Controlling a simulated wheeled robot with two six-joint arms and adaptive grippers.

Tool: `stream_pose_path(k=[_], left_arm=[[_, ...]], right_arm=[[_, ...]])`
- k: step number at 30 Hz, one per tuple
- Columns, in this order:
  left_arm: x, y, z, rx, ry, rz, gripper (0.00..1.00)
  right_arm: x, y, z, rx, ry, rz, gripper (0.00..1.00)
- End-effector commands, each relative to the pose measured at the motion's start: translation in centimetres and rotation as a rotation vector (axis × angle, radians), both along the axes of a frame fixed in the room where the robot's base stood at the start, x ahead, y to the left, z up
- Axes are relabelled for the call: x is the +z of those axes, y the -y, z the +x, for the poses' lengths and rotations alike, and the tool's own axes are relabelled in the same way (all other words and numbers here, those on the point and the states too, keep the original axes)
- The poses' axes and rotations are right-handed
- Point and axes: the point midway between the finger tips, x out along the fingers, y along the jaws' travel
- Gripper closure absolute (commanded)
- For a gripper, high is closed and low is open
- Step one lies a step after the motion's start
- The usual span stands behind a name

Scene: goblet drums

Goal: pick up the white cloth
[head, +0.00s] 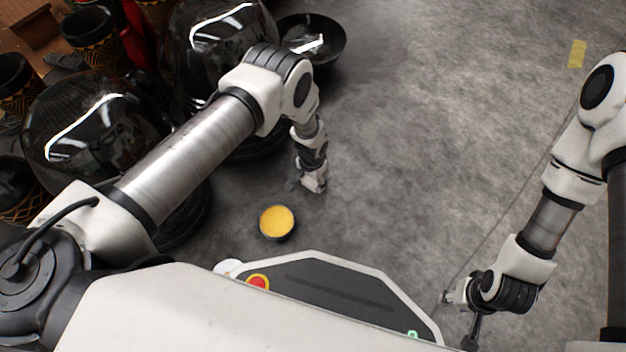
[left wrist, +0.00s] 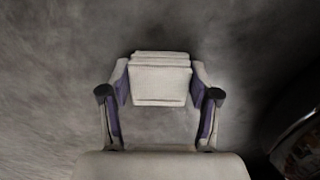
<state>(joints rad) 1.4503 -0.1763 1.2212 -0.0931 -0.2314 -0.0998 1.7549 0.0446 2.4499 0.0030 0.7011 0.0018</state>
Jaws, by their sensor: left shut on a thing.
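The white cloth (left wrist: 160,84) shows in the left wrist view as a folded, pale, layered block between the two fingers. My left gripper (head: 313,182) points down over the grey floor in the head view, at the end of the bent arm. It is shut on the cloth, with one finger at each side. In the head view I cannot make out the cloth apart from the gripper. My right gripper (head: 457,299) is low at the right in the head view, and its fingers are too small and hidden to read.
A round tin with a yellow top (head: 277,222) stands on the floor near my base. Large dark glossy drums (head: 95,135) and a dark bowl (head: 325,35) crowd the left and top. A yellow mark (head: 577,54) lies at upper right. The middle floor is clear.

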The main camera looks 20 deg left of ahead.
Motion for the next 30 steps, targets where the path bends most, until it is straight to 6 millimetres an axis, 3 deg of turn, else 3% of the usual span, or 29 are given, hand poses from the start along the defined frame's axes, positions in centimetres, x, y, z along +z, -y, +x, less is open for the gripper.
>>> stream_pose_path(k=[5, 8, 15, 19, 29, 30], left_arm=[[0.1, 0.0, 0.0, 0.000, -0.001, 0.000, 0.73], [1.3, 0.0, 0.0, 0.000, 0.000, 0.000, 0.73], [7.3, 0.0, 0.0, 0.001, 0.000, 0.000, 0.73], [9.5, 0.0, 0.0, 0.001, 0.000, 0.000, 0.73], [10.0, 0.0, 0.0, 0.000, 0.000, 0.000, 0.73], [10.0, 0.0, 0.0, 0.000, 0.000, 0.000, 0.53]], right_arm=[[0.1, 0.0, 0.0, 0.000, 0.000, 0.000, 0.60], [0.9, 0.0, -0.1, 0.001, -0.001, 0.000, 0.60], [4.7, -0.1, -0.2, 0.008, -0.005, 0.001, 0.60], [5.9, -0.1, -0.3, 0.009, -0.006, 0.001, 0.60], [5.9, -0.1, -0.3, 0.009, -0.007, 0.001, 0.60], [5.9, -0.1, -0.3, 0.009, -0.007, 0.001, 0.60]])
